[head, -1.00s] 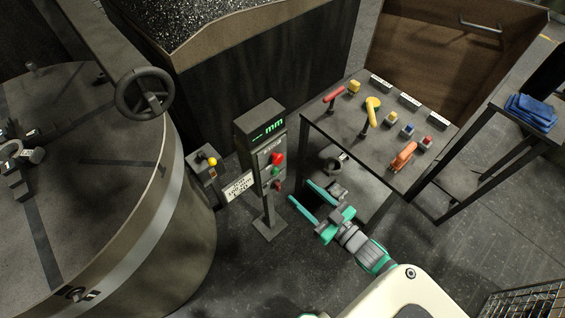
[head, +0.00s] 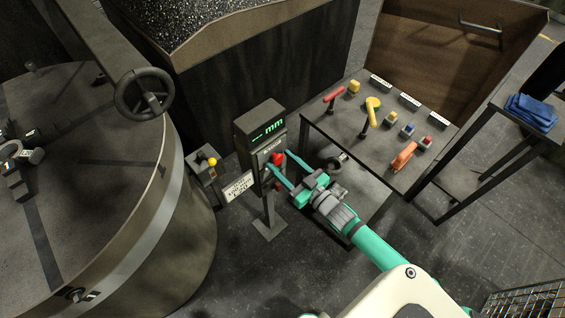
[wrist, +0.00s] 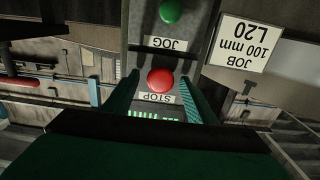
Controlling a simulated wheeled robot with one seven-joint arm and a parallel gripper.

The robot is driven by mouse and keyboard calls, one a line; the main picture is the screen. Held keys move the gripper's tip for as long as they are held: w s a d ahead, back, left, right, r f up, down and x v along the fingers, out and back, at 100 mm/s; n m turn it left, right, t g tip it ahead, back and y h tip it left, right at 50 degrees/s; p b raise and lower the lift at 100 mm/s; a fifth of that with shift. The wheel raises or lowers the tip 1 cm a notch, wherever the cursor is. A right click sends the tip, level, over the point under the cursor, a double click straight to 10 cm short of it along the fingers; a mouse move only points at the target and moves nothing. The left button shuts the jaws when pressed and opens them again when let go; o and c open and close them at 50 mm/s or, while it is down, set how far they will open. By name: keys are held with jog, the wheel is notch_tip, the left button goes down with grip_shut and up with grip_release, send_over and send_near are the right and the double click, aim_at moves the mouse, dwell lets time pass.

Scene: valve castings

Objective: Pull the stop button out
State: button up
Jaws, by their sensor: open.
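The round red stop button (wrist: 160,80) is on the front of a grey control post, beside a STOP label (wrist: 158,97). In the head view the red button (head: 278,157) shows just past my fingertips, partly covered. My gripper (head: 279,163) is open at the front of the post. In the wrist view, which is upside down, the fingers of my gripper (wrist: 160,76) stand one on each side of the button, with gaps visible. I cannot tell whether the tips reach its depth.
A green button (wrist: 171,11) with a JOG label is on the same panel. The post's green display (head: 267,130) is above. A job sign (head: 238,187) hangs beside the post. A table (head: 345,137) with several coloured handles stands to the right, and a large round tank (head: 190,230) to the left.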

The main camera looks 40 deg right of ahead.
jog(key=shift+w, duration=0.1)
jog(key=shift+c, duration=0.4)
grip_shut()
jog(key=shift+s, duration=0.55)
jog(key=shift+o, duration=0.4)
grip_release()
jog(key=s+d, duration=0.1)
jog(key=s, duration=1)
